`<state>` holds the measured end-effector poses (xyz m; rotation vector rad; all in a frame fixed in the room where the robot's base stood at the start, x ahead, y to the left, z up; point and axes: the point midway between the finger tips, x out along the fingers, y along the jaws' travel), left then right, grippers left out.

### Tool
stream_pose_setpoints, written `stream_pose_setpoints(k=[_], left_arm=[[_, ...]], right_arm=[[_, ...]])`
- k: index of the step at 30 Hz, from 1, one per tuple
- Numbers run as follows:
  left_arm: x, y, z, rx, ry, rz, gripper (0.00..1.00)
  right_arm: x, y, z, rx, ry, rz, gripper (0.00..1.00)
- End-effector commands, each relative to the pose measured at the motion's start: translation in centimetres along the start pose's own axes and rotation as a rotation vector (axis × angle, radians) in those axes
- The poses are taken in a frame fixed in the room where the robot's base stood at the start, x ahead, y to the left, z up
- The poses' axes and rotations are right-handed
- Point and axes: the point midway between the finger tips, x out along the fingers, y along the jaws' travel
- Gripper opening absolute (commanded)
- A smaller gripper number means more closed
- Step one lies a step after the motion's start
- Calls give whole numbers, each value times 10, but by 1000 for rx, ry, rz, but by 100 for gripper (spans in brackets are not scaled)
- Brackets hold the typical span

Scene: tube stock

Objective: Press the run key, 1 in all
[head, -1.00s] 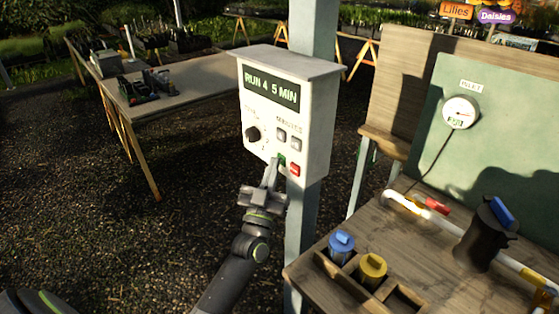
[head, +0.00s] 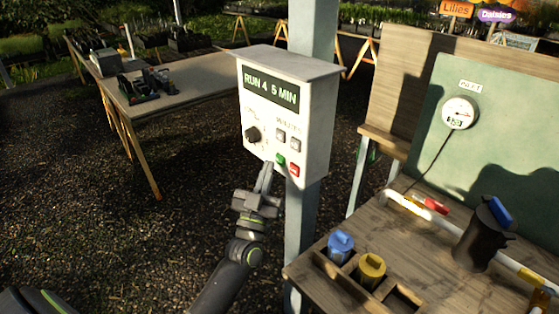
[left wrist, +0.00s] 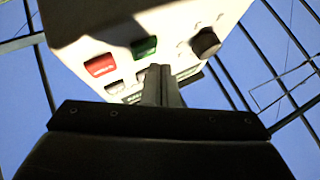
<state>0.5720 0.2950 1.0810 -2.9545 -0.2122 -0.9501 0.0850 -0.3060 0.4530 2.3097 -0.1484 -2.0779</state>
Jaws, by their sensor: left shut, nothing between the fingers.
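A white control box (head: 312,125) hangs on a grey-green post in the head view. The green key (left wrist: 145,47) and red key (left wrist: 101,65) also show in the left wrist view. My left gripper (head: 267,168) is shut and empty, its tips just below and left of the green key, seemingly apart from it. My right gripper is not in view.
The box also has a black knob (head: 253,134) and two grey keys (head: 281,135). At the right is a wooden bench (head: 340,285) with blue (head: 341,243) and yellow (head: 372,267) capped parts, a pipe, and a round gauge (head: 459,113). A table (head: 200,85) stands at the back left.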

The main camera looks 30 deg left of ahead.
Motion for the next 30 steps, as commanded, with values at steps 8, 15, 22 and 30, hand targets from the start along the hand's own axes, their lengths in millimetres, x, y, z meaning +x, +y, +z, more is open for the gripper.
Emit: stream_pose_setpoints(k=[8,15,22,30], left_arm=[[-18,-14,-15,3,-1,1,0],[-32,-23,-24,2,0,0,0],[-34,-24,-24,1,0,0,0],[-33,-24,-24,1,0,0,0]], right_arm=[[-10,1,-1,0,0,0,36],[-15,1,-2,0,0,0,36],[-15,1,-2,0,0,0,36],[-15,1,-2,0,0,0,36]])
